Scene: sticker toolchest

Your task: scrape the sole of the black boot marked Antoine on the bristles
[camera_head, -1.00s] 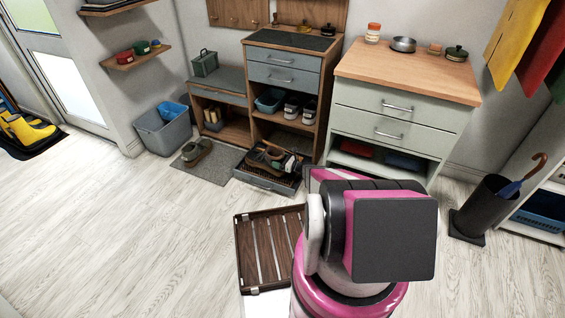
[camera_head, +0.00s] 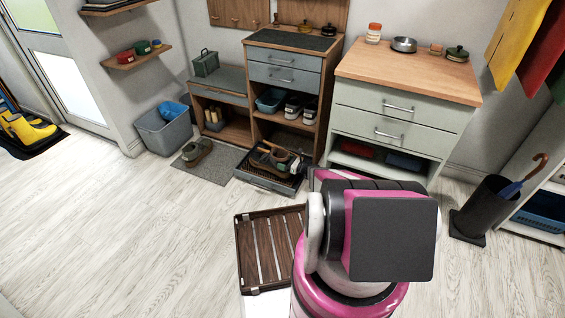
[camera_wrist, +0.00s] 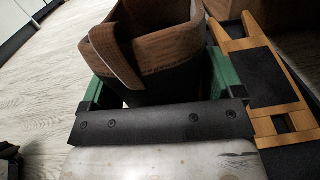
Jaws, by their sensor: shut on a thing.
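A dark boot with a brown collar (camera_wrist: 165,45) stands between the green fingers of my gripper (camera_wrist: 158,88) in the wrist view. My gripper is shut on it. In the head view the boot (camera_head: 280,159) is small, over the pulled-out low tray with dark bristles (camera_head: 266,182). I cannot tell whether its sole touches the bristles. No name is readable on it. A light wooden frame with black pads (camera_wrist: 275,88) is beside the boot in the wrist view.
Another dark boot (camera_head: 197,152) rests on the grey mat (camera_head: 214,167) left of the tray. A slatted brown rack (camera_head: 262,270) lies in front, close to my arm. A pale green cabinet (camera_head: 385,125) stands right of the tray. Open floor lies at left.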

